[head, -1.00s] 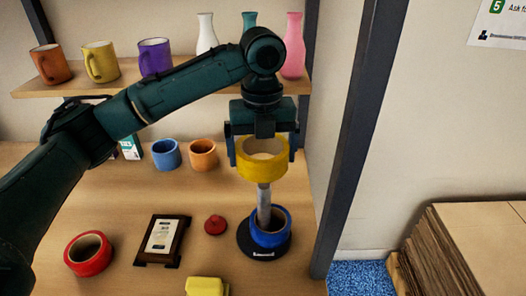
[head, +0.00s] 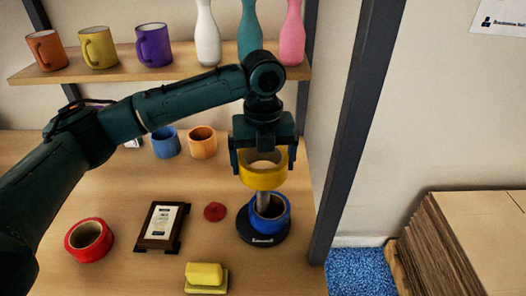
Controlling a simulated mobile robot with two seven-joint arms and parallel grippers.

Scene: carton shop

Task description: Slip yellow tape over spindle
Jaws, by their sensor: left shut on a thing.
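My left gripper (head: 264,160) is shut on the yellow tape (head: 262,181), a wide ring held level with its hole facing up. The tape is over the upper part of the grey spindle (head: 263,200), which shows below it. The spindle's top is hidden by the tape and gripper, so I cannot tell whether it has entered the hole. The spindle stands upright on a round black base (head: 263,239). A blue tape roll (head: 270,217) sits around the spindle, low down and looking tilted. My right gripper is not in view.
A dark post (head: 352,150) rises close right. Mugs and bottles line the upper shelf (head: 100,65).

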